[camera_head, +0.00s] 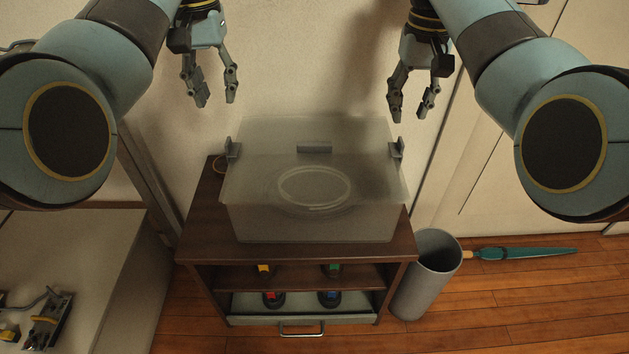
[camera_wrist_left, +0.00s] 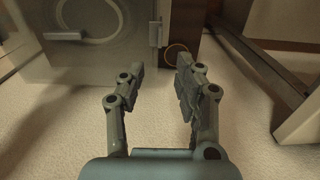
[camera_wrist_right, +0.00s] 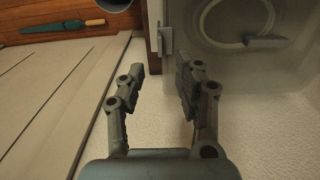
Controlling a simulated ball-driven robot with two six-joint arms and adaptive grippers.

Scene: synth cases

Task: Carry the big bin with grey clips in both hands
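The big translucent bin (camera_head: 314,215) with grey clips stands on top of a brown wooden cabinet. A pale ring-shaped form shows through the lid. My left gripper (camera_head: 215,101) is open and empty, behind and above the bin's left clip. My right gripper (camera_head: 409,117) is open and empty, behind and above the right clip. The clips also show in the left wrist view (camera_wrist_left: 156,33) and right wrist view (camera_wrist_right: 165,40); neither gripper touches the bin.
The cabinet (camera_head: 300,250) has a shelf with small coloured items and a drawer with a handle. A grey cylindrical waste bin (camera_head: 428,275) stands to its right, with a teal umbrella (camera_head: 525,253) on the floor. A bench (camera_head: 70,260) with tools is at left.

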